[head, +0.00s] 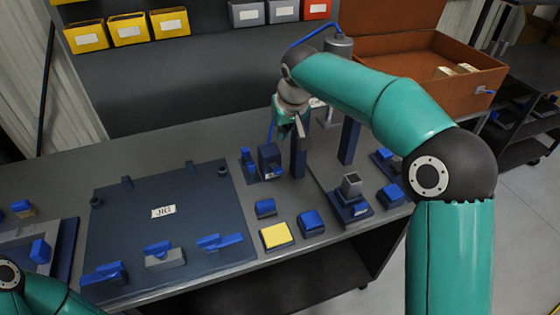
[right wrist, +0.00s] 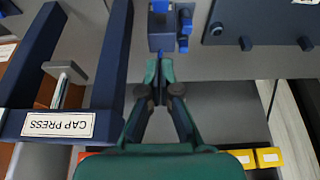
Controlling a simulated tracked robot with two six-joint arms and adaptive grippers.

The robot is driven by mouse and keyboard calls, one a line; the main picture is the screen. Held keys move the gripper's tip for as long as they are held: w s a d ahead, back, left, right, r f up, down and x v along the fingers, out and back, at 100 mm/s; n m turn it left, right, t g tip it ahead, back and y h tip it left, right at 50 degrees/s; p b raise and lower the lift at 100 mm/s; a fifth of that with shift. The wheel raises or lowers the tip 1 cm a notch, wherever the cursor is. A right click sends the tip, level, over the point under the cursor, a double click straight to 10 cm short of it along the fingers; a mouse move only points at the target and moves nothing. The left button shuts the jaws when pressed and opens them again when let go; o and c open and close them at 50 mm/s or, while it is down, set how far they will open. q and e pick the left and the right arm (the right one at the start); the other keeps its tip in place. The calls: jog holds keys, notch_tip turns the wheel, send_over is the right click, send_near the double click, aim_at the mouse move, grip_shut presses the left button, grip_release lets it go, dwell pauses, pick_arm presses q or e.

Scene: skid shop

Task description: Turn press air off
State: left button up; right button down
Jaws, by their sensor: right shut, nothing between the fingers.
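A dark blue valve-like block (head: 269,157) stands on the bench in front of the press, with a small blue upright piece (head: 248,160) just to its left. In the right wrist view the block (right wrist: 161,38) lies just beyond the fingertips, and the blue piece (right wrist: 184,28) is beside it. My right gripper (head: 297,130) is shut and empty, pointing down above and behind the block. In the right wrist view its fingertips (right wrist: 160,66) are close to the block; I cannot tell whether they touch. My left gripper is out of view.
The cap press (right wrist: 58,125) frame stands close beside my right gripper. A JIG plate (head: 130,220) with blue clamps lies left. A yellow block (head: 276,236) and several blue pieces sit near the front edge. A brown open case (head: 400,60) and yellow bins (head: 128,30) stand behind.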

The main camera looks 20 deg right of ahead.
jog(key=p, duration=0.2)
send_over(278, 168)
notch_tip(278, 168, down, 9)
jog(key=shift+f, duration=0.15)
jog(key=shift+s+f, duration=0.25)
jog(key=shift+f, duration=0.35)
jog(key=shift+s+f, duration=0.25)
jog(key=shift+f, duration=0.3)
jog(key=shift+s+f, duration=0.25)
jog(key=shift+f, duration=0.4)
